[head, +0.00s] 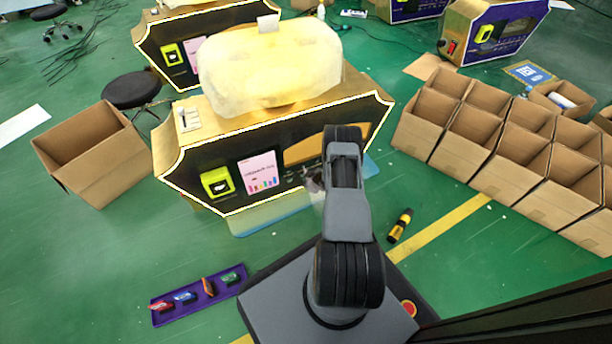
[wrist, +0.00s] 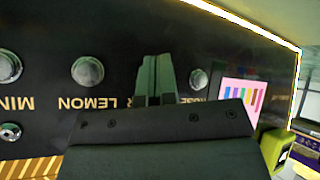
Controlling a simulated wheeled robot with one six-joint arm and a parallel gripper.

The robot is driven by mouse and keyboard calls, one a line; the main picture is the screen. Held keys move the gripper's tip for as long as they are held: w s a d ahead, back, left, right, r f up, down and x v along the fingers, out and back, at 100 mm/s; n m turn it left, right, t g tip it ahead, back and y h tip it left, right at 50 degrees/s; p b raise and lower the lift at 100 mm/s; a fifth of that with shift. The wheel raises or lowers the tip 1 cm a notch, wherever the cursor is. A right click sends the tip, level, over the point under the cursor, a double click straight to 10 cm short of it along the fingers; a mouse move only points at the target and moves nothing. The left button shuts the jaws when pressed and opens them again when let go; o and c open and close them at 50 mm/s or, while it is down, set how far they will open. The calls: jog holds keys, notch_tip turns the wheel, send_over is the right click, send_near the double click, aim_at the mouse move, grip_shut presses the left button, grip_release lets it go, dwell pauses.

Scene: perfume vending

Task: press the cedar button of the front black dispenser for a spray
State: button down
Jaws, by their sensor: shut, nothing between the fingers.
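The front black dispenser (head: 205,160) stands ahead of my arm, with a light-edged black front panel and a large yellowish block on top. In the wrist view its black panel (wrist: 120,30) carries a row of round silver buttons. The lemon button (wrist: 87,72) is left of my gripper (wrist: 155,62) and the rose button (wrist: 198,79) is right of it. My gripper is shut and empty, its fingers in front of the panel between these two. The cedar button is hidden behind the fingers, and its label is mostly covered. I cannot tell whether the fingertips touch it.
A poster (wrist: 240,95) and a yellow-green box (wrist: 277,148) are right of the buttons. Open cardboard boxes (head: 500,140) stand at right, another box (head: 95,155) at left. A purple tray (head: 215,306) and a yellow-black bottle (head: 400,225) lie on the green floor.

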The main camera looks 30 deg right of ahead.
dwell(0.5)
jog(key=shift+s+a+p, duration=0.1)
jog(key=shift+s+p, duration=0.25)
jog(key=shift+s, duration=0.4)
jog(key=s, duration=0.1)
jog(key=s+p, duration=0.1)
jog(key=s, duration=0.1)
jog(key=s+a+p, duration=0.1)
jog(key=s, duration=0.1)
dwell(0.9)
